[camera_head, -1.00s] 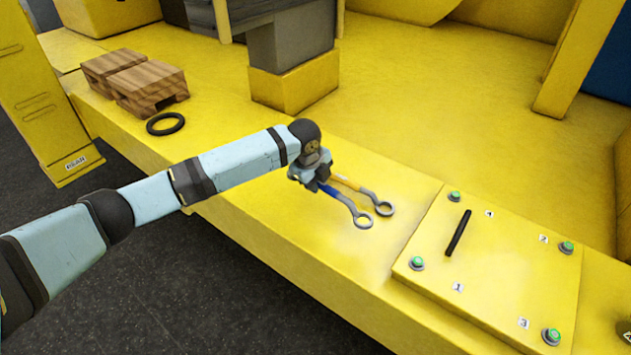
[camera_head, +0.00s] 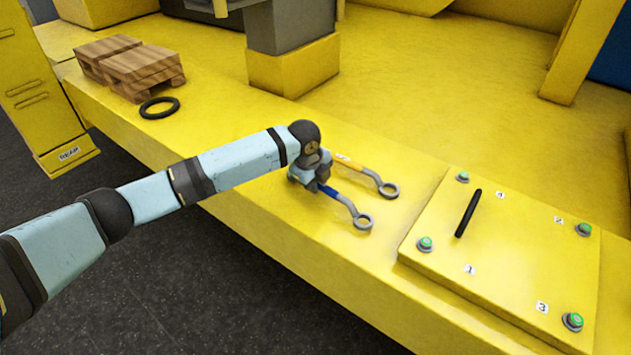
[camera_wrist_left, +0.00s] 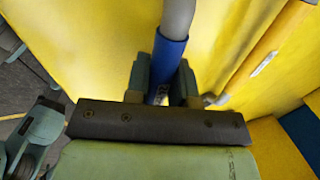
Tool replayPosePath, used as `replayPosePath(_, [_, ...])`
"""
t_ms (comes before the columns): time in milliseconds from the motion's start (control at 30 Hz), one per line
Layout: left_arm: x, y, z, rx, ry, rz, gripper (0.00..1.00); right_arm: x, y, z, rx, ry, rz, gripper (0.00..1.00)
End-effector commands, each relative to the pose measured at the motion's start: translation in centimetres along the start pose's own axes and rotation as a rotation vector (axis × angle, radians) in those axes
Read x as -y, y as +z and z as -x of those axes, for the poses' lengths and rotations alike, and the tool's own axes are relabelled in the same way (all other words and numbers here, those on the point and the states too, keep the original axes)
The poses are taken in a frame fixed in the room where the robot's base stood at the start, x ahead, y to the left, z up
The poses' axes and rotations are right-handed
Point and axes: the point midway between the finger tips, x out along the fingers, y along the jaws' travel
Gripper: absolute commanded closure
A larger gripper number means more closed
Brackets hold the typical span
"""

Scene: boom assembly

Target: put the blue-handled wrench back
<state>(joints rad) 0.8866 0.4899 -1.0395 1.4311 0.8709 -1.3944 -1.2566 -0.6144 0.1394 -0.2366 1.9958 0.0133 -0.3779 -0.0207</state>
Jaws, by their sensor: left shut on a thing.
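The blue-handled wrench (camera_head: 348,203) is at the middle of the head view, its grey ring end pointing down and right. My left gripper (camera_head: 318,184) is shut on its blue handle. In the left wrist view the blue handle (camera_wrist_left: 167,60) stands between the two fingers of my left gripper (camera_wrist_left: 163,82), with the grey shaft beyond. A yellow-handled wrench (camera_head: 366,172) lies on the yellow surface just behind it, partly hidden by my gripper. Whether the blue-handled wrench touches the surface I cannot tell. My right gripper is not in the head view.
A yellow hatch plate (camera_head: 510,250) with green-topped bolts and a black handle (camera_head: 468,213) is at the right. A black ring (camera_head: 160,107) and wooden pallets (camera_head: 130,66) are at the back left. A grey post on a yellow foot (camera_head: 294,68) stands behind my gripper.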

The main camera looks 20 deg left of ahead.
Motion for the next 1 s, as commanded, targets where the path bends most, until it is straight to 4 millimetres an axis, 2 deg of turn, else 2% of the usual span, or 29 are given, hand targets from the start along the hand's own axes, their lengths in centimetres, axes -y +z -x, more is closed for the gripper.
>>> replayPosePath(400, [0.06, 0.02, 0.14, 0.0, -0.001, 0.0, 1.0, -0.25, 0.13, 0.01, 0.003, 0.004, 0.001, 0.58])
replayPosePath(1000, [0.06, 0.24, 0.07, -0.001, -0.007, 0.0, 1.0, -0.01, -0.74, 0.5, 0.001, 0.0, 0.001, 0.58])
